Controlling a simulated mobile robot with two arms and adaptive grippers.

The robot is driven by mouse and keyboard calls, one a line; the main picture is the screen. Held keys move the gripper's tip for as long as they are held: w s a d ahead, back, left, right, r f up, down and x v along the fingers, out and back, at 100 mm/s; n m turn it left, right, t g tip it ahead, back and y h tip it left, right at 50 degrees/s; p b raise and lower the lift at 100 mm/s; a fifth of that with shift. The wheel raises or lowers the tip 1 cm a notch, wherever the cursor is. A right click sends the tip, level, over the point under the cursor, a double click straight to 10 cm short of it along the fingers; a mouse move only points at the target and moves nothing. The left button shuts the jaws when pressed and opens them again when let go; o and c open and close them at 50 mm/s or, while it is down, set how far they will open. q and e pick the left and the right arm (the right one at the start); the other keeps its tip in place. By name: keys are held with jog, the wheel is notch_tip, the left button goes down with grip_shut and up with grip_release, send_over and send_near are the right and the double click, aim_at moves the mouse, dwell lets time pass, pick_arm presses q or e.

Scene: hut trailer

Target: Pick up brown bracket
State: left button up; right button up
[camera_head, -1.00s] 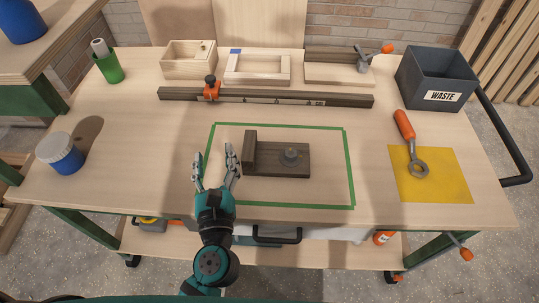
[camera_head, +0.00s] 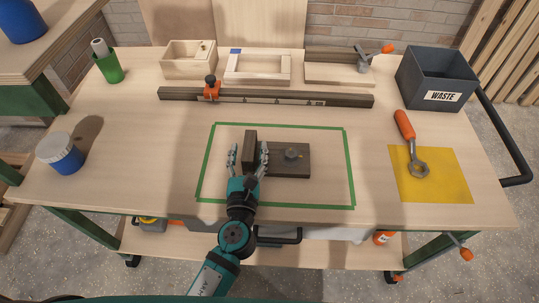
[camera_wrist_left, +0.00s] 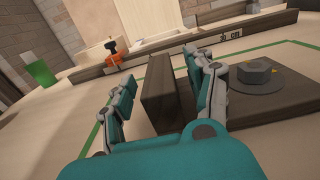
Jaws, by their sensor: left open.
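The brown bracket (camera_head: 290,164) lies inside the green taped rectangle on the workbench. It has a flat base with a round grey knob or bolt (camera_head: 292,154) on top and an upright plate at its left end. My left gripper (camera_head: 249,160) is open, with one finger on each side of the upright plate. In the left wrist view the plate (camera_wrist_left: 165,95) stands between the open fingers (camera_wrist_left: 160,90). A gap shows between the left finger and the plate; the right finger is close to it, and contact cannot be told. My right gripper is not in view.
A long dark rail (camera_head: 290,99) with an orange clamp (camera_head: 211,88) lies behind the bracket. A grey waste bin (camera_head: 436,80), an orange-handled wrench (camera_head: 405,125) and a yellow mat (camera_head: 450,178) are at right. A blue jar (camera_head: 62,155) stands at left.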

pick_arm(q)
jog(key=shift+w+f, duration=0.1)
jog(key=shift+w, duration=1.05)
grip_shut()
